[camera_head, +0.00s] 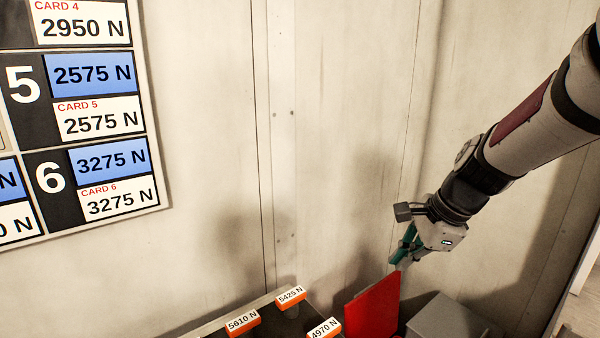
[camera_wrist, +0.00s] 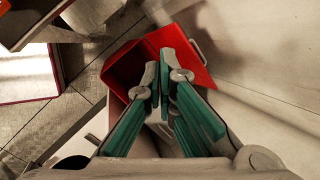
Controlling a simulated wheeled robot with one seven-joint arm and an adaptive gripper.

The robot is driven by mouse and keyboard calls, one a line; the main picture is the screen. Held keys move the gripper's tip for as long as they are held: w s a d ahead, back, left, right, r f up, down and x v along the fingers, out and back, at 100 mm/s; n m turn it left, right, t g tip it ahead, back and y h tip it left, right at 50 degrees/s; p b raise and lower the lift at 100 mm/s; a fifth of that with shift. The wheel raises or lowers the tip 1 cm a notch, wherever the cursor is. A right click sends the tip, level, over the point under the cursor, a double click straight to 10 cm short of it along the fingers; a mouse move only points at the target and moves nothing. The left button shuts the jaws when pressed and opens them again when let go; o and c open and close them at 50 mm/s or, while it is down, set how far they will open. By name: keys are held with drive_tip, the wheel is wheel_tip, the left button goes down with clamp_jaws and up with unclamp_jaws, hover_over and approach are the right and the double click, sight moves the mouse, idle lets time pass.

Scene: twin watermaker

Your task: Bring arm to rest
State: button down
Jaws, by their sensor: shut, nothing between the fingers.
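My arm comes in from the upper right in the head view. My gripper (camera_head: 404,250) hangs at its end, pointing down, in front of the pale wall and just above a red bin (camera_head: 373,308). In the wrist view my gripper (camera_wrist: 163,85) has its two teal-sided fingers together, with nothing between them. The red bin (camera_wrist: 130,67) lies beyond the fingertips there, and its inside is partly hidden by them. I cannot tell from these views whether the fingers touch the bin.
A board of numbered cards (camera_head: 80,110) is on the wall at left. Orange labelled blocks (camera_head: 242,322) stand on a surface at the bottom, left of the bin. A grey box (camera_head: 445,318) is right of it. The wall (camera_head: 330,130) has open space before it.

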drive_tip(key=s+r+n+h+p, duration=0.1)
drive_tip(key=s+r+n, duration=0.3)
drive_tip(key=s, duration=0.5)
drive_tip(key=s+r+n+h+p, duration=0.1)
drive_tip(key=s+r+n+p, duration=0.1)
drive_tip(key=s+n, duration=0.6)
drive_tip(key=s+a+r+n+h+p, duration=0.1)
drive_tip(key=s+r+n, duration=0.4)
drive_tip(key=s, duration=0.6)
drive_tip(key=shift+r+n+t+p, duration=0.3)
drive_tip(key=shift+n+p, duration=0.2)
drive_tip(key=shift+p, duration=0.1)
